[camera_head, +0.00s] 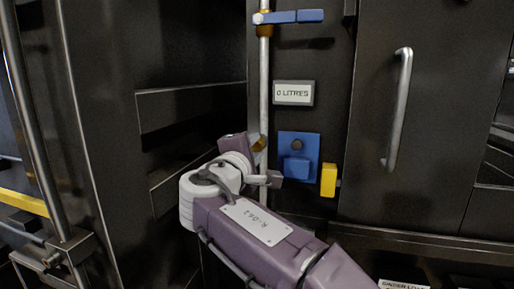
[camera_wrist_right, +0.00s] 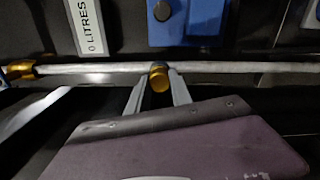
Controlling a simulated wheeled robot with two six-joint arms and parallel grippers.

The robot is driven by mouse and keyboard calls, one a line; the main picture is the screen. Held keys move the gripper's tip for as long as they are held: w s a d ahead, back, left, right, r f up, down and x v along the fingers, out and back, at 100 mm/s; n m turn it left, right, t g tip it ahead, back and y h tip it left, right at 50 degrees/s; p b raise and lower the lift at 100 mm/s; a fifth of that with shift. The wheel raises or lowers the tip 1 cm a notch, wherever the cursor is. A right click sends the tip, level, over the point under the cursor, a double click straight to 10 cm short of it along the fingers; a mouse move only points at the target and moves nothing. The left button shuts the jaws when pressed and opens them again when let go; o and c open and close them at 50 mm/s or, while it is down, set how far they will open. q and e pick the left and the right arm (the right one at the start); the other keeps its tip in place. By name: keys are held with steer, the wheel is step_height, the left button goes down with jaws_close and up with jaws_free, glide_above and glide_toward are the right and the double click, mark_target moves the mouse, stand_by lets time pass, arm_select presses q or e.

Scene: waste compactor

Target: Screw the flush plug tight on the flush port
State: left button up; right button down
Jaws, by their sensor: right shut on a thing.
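The flush plug appears as a brass-coloured round cap (camera_wrist_right: 159,83) on the grey vertical pipe in the right wrist view; a brass part (camera_head: 259,143) also shows at the pipe in the head view. My right gripper (camera_wrist_right: 158,92) has one finger on each side of the cap and is shut on it. In the head view my right gripper (camera_head: 258,152) is at the pipe, partly hidden by its own wrist. The flush port behind the cap is mostly hidden, and I cannot tell how tightly the plug sits. My left gripper is not in view.
A blue lever (camera_head: 290,17) is at the top of the pipe. A label reading "0 LITRES" (camera_head: 294,93), a blue block (camera_head: 298,146) with a dark knob and a yellow block (camera_head: 328,180) are right of the pipe. A door handle (camera_head: 398,110) stands out farther right.

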steer(key=shift+f+m+b, duration=0.1)
steer(key=shift+m+b, duration=0.2)
steer(key=shift+b, duration=0.2)
steer(key=shift+m+b, duration=0.4)
steer(key=shift+m, duration=0.2)
steer(key=shift+m+b, duration=0.6)
steer(key=shift+m, duration=0.4)
steer(key=shift+r+m, duration=0.2)
steer(key=shift+m, duration=0.4)
steer(key=c, duration=1.1)
jaws_free()
steer(key=shift+c, duration=0.2)
